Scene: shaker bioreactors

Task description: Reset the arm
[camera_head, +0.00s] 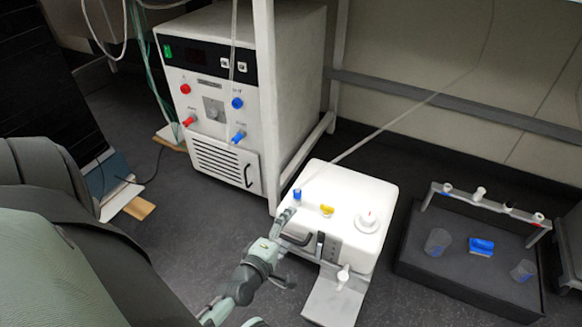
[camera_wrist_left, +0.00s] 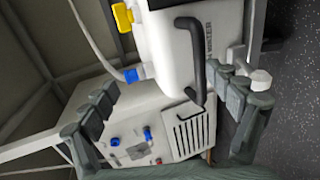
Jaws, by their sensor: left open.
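My left gripper (camera_head: 283,225) is at the front left edge of a white machine with a black handle, in the middle of the head view. In the left wrist view the fingers of the left gripper (camera_wrist_left: 165,100) are spread wide apart with nothing between them. The white machine (camera_head: 345,195) has a blue fitting, a yellow part and a round white cap on top. It also shows in the left wrist view (camera_wrist_left: 165,45), with its black handle (camera_wrist_left: 190,60) just beyond the fingers. I cannot tell whether the gripper touches it. My right gripper is not in view.
A large white cabinet (camera_head: 285,75) with red and blue fittings stands behind, beside a white frame post (camera_head: 267,110). A dark tray (camera_head: 430,280) at right holds clear cups, a blue item and a rack (camera_head: 485,205). A thin tube rises from the machine's blue fitting.

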